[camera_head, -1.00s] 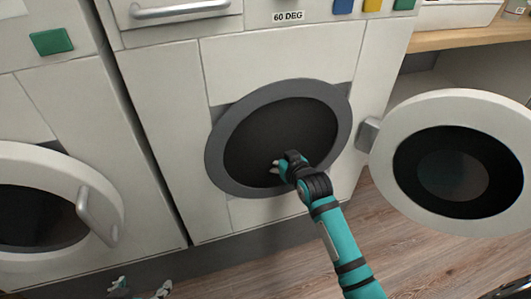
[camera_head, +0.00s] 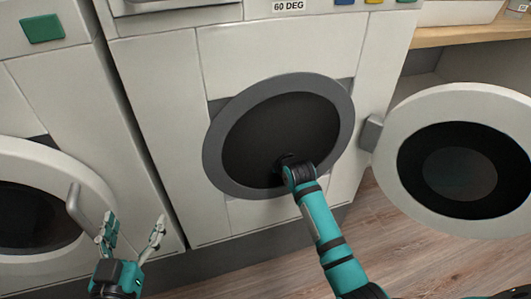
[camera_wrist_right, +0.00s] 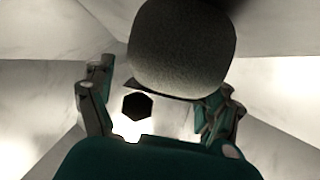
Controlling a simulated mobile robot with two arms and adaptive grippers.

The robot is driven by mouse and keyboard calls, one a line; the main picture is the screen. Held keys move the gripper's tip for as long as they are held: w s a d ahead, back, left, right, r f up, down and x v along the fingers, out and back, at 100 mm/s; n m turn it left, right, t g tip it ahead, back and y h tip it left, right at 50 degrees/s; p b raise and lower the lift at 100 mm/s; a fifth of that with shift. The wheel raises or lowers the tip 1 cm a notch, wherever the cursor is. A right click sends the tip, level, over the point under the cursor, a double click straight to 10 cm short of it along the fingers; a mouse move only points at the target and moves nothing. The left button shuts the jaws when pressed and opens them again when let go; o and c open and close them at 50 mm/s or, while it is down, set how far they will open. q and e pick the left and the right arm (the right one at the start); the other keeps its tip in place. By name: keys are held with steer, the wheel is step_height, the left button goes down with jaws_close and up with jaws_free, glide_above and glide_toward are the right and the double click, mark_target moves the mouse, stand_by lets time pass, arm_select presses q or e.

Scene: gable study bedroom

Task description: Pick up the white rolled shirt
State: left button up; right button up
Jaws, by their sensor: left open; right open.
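In the right wrist view a rounded, pale grey, fabric-textured thing (camera_wrist_right: 180,48), which looks like the white rolled shirt, sits just ahead of my right gripper (camera_wrist_right: 160,98). The fingers of the right gripper are spread apart, one to each side of its lower end; I cannot tell whether they touch it. In the head view my right arm reaches into the dark round opening (camera_head: 280,130) of the middle machine, and its gripper is hidden inside. The shirt cannot be made out there. My left gripper (camera_head: 132,232) is open and empty at the lower left, before the machines.
The middle machine's round door (camera_head: 408,203) stands open to the right. A second machine's door (camera_head: 90,190) with a handle is at the left, close to my left gripper. A wooden shelf (camera_head: 470,37) is at the upper right. The wooden floor (camera_head: 400,255) is clear below.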

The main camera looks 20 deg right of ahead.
steer(key=shift+w, duration=0.1)
steer(key=shift+c, duration=0.4)
steer(key=c, duration=1.3)
steer(key=shift+o, duration=0.2)
steer(key=shift+r, duration=0.1)
